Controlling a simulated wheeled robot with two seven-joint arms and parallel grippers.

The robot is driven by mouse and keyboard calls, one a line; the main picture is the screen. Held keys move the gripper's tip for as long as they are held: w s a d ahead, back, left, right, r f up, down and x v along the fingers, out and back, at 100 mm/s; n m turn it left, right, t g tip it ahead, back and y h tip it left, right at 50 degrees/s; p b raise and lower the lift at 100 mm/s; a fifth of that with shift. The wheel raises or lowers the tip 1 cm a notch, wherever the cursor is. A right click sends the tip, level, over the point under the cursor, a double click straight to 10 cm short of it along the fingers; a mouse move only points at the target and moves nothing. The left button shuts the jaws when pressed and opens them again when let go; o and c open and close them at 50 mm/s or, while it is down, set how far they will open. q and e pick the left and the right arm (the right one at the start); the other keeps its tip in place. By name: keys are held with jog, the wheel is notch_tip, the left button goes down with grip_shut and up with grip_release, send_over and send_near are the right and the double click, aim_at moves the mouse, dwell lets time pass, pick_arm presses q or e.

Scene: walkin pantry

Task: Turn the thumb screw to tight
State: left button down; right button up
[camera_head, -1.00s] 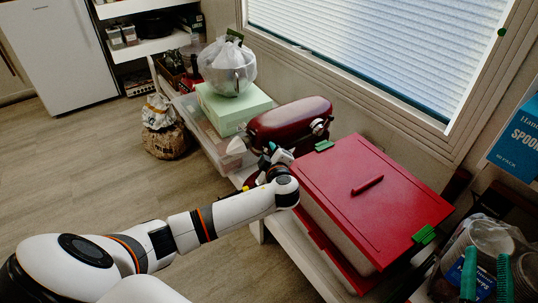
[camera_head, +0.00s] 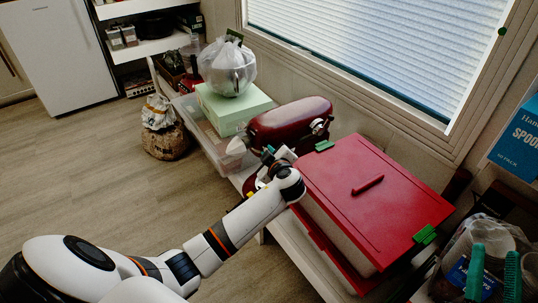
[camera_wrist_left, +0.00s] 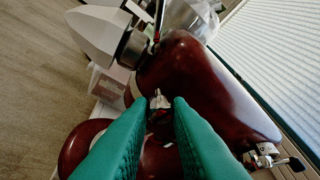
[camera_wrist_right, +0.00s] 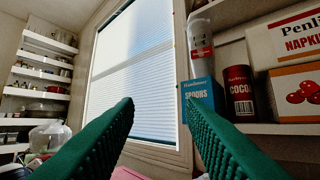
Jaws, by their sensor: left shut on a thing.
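The thumb screw (camera_wrist_left: 158,101) is a small silver piece on the dark red stand mixer (camera_wrist_left: 200,80). In the left wrist view it sits between the green fingertips of my left gripper (camera_wrist_left: 160,108), which is shut on it. Whether it is tight cannot be seen. In the head view the mixer (camera_head: 290,120) lies beside the window, and my left gripper (camera_head: 270,156) is at its near side, with the screw hidden. My right gripper (camera_head: 495,260) is open and empty at the lower right; its fingers (camera_wrist_right: 160,108) stand wide apart.
A red-lidded box (camera_head: 385,200) stands right of the mixer, close to my left wrist. A pale green box (camera_head: 228,108) with a bagged item (camera_head: 228,68) stands behind left. A clear bag of jars (camera_head: 455,275) is near my right gripper. The floor (camera_head: 80,165) is open.

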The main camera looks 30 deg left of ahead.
pick_arm(q)
jog(key=shift+w+d+r+m+g+y+p, duration=0.15)
jog(key=shift+m+g+y+p, duration=0.15)
jog(key=shift+m+g+p, duration=0.7)
jog(key=shift+w+f+m+g+y+p, duration=0.15)
jog(key=shift+m+g+y+p, duration=0.25)
jog(key=shift+m+g, duration=1.1)
jog(key=shift+w+d+r+m+g+y+p, duration=0.1)
jog(key=shift+w+m+g+y+p, duration=0.1)
jog(key=shift+m+g+p, duration=1.05)
pick_arm(e)
jog(key=s+d+f+g+h, duration=0.1)
jog(key=f+g+h, duration=0.1)
jog(key=f+g, duration=0.4)
jog(key=s+d+f+g+h, duration=0.2)
jog(key=f+g, duration=0.3)
jog(key=f, duration=0.4)
jog(key=shift+d+f+m+g+b, duration=0.15)
jog(key=shift+f+m+g+b, duration=0.15)
jog(key=shift+g+b, duration=0.1)
pick_arm(q)
jog(key=shift+m+t, duration=0.45)
pick_arm(e)
jog(key=shift+w, duration=0.1)
pick_arm(q)
jog(key=c, duration=1.3)
grip_release()
jog(key=shift+c, duration=0.2)
